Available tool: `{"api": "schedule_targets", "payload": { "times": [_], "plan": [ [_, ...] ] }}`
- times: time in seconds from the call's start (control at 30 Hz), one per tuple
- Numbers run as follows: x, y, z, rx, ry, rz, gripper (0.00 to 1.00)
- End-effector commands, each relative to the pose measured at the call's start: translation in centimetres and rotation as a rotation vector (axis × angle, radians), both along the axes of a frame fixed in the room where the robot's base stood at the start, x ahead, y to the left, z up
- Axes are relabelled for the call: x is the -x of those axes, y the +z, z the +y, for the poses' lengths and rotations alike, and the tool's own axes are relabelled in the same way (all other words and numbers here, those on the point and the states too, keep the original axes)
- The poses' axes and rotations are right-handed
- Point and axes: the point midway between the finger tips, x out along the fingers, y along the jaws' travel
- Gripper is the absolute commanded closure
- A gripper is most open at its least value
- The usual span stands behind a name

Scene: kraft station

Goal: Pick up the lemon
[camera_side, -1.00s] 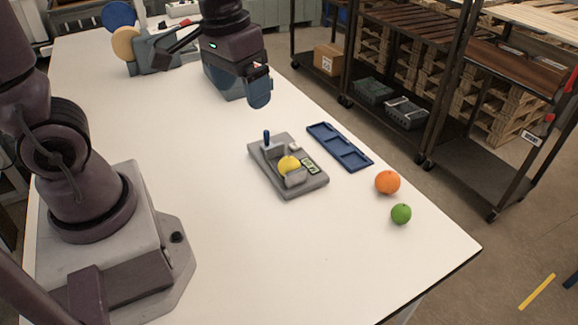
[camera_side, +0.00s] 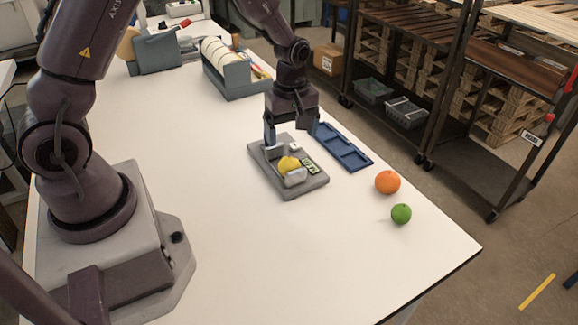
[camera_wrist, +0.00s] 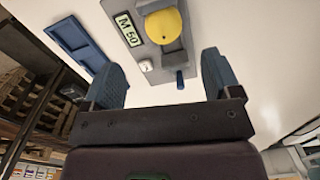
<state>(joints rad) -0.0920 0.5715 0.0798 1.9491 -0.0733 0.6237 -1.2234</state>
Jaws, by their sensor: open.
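The yellow lemon (camera_side: 288,165) sits on a grey fixture plate (camera_side: 310,187) on the white table, behind a small raised grey block. My gripper (camera_side: 291,135) is open, its blue fingers pointing down over the far end of the plate, apart from the lemon. In the wrist view the lemon (camera_wrist: 164,25) is at the top, beyond my open fingers (camera_wrist: 165,82), with nothing between them.
A blue compartment tray (camera_side: 345,147) lies right of the fixture. An orange (camera_side: 387,182) and a green lime (camera_side: 401,214) rest near the table's right edge. A grey holder with rolls (camera_side: 233,75) stands behind. The front of the table is clear.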

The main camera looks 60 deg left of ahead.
Motion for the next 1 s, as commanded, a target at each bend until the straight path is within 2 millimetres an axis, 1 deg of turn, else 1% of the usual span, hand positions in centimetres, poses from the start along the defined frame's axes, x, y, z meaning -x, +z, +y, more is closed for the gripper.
{"api": "schedule_targets", "payload": {
  "times": [0.03, 0.13, 0.2, 0.37, 0.47, 0.6, 0.7, 0.8, 1.0],
  "plan": [
    [0.1, -1.2, 0.0, 0.001, 0.000, 0.006, 0.17],
    [0.1, -2.8, 0.0, 0.000, 0.000, 0.004, 0.17],
    [0.1, -3.6, 0.0, 0.001, 0.000, 0.003, 0.17],
    [0.1, -4.5, 0.0, 0.001, -0.001, 0.002, 0.17],
    [0.3, -5.7, 0.1, 0.001, -0.001, 0.004, 0.17],
    [0.5, -7.9, 0.2, 0.002, -0.002, 0.003, 0.17],
    [0.5, -9.0, 0.1, 0.001, -0.003, 0.002, 0.17],
    [0.5, -9.4, 0.1, 0.001, -0.002, 0.001, 0.17],
    [0.4, -9.4, 0.2, 0.000, -0.003, -0.001, 0.17]
  ]
}}
